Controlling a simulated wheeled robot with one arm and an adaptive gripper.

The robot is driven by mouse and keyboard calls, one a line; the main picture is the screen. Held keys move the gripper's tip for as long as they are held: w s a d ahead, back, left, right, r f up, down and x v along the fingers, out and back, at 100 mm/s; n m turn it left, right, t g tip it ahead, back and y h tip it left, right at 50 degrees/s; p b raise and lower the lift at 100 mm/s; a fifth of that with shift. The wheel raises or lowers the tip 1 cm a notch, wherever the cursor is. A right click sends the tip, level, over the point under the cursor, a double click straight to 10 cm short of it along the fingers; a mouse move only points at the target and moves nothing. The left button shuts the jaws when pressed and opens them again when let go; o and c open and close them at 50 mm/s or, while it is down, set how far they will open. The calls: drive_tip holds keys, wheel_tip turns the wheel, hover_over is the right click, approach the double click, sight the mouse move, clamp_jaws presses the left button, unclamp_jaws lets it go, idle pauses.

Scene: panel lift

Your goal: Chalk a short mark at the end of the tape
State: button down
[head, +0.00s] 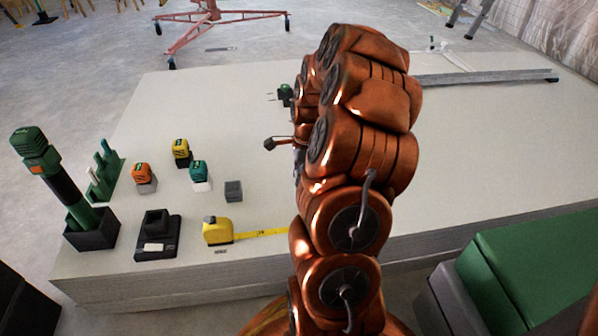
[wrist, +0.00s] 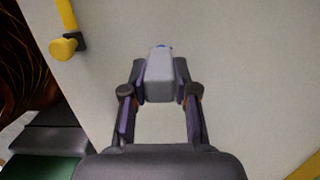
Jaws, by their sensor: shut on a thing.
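In the wrist view my gripper (wrist: 160,92) is shut on a grey block-like holder (wrist: 158,75) with a small blue tip at its far end, perhaps the chalk. It is over the pale panel. In the head view my arm hides the gripper and holder. The yellow tape measure (head: 218,231) sits near the panel's front edge, its yellow tape (head: 262,233) running right until my arm hides it. In the wrist view a yellow strip with a rounded end (wrist: 63,47) and dark piece is at upper left. Another yellow bit (wrist: 306,168) shows at lower right. I cannot tell which is the tape's end.
The stacked panel (head: 480,150) is broad and clear at right. At left stand several small coloured tools, a dark block (head: 234,191), a dark stand (head: 158,235) and a green-topped tool (head: 38,155). A long metal straightedge (head: 485,77) lies at the back. A green case (head: 530,262) stands in front right.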

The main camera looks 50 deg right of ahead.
drive_tip(key=shift+s+a, duration=0.2)
drive_tip(key=shift+s, duration=0.15)
drive_tip(key=shift+s+a+r, duration=0.1)
drive_tip(key=shift+s+a, duration=0.4)
drive_tip(key=shift+s, duration=0.15)
drive_tip(key=shift+s+a, duration=0.15)
drive_tip(key=shift+s+a, duration=0.45)
drive_tip(key=shift+s, duration=0.2)
drive_tip(key=shift+s+a+f+p, duration=0.2)
drive_tip(key=shift+s+a+p, duration=0.1)
drive_tip(key=shift+s+a, duration=0.3)
drive_tip(key=c, duration=1.9)
unclamp_jaws()
drive_tip(key=shift+s, duration=0.1)
